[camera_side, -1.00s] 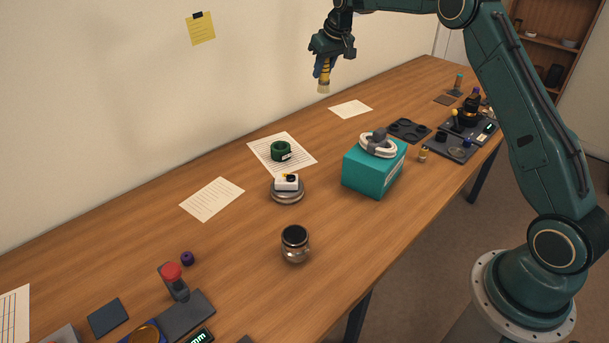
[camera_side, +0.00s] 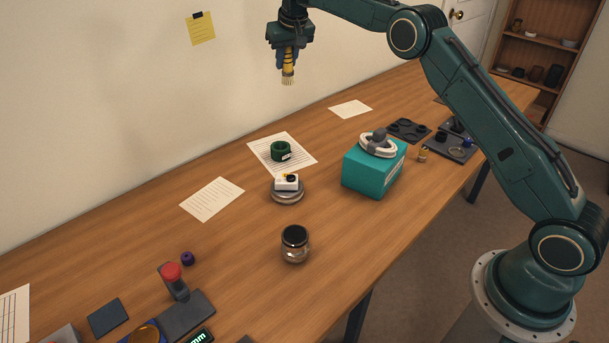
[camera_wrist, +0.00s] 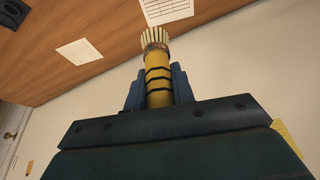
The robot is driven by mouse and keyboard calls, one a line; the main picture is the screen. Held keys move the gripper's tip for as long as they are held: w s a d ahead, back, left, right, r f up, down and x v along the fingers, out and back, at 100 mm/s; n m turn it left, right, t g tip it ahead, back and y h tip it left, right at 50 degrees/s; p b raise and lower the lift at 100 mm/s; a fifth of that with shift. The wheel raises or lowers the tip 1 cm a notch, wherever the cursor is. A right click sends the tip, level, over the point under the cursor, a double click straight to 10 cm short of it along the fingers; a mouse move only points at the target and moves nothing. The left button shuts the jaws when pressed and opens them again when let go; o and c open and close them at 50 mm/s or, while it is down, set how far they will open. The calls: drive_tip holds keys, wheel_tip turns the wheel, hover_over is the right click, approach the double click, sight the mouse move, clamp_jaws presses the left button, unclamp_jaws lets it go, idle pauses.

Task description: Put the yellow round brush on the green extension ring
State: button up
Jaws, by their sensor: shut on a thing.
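The yellow round brush (camera_side: 288,75) has black bands and pale bristles. It hangs bristles down in my gripper (camera_side: 287,62), which is shut on its handle, high above the table. In the wrist view the brush (camera_wrist: 158,75) stands between the two blue fingers of my gripper (camera_wrist: 159,90), with its bristles at the top of the picture. The green extension ring (camera_side: 280,151) lies on a lined sheet of paper on the table, below the brush in the side view. The ring is not recognisable in the wrist view.
A teal box (camera_side: 375,170) with a white coil on top stands right of the ring. Bare table surrounds the sheets of paper.

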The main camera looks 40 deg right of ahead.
drive_tip(key=a, duration=0.3)
drive_tip(key=shift+w+a+r, duration=0.15)
drive_tip(key=shift+w+r, duration=0.15)
drive_tip(key=shift+r, duration=0.1)
drive_tip(key=shift+f, duration=0.1)
hover_over(280, 145)
wheel_tip(280, 145, down, 14)
idle(0.4)
drive_tip(key=shift+s, duration=0.1)
drive_tip(key=shift+f, duration=2.9)
drive_tip(key=shift+f, duration=0.1)
drive_tip(key=o, duration=1)
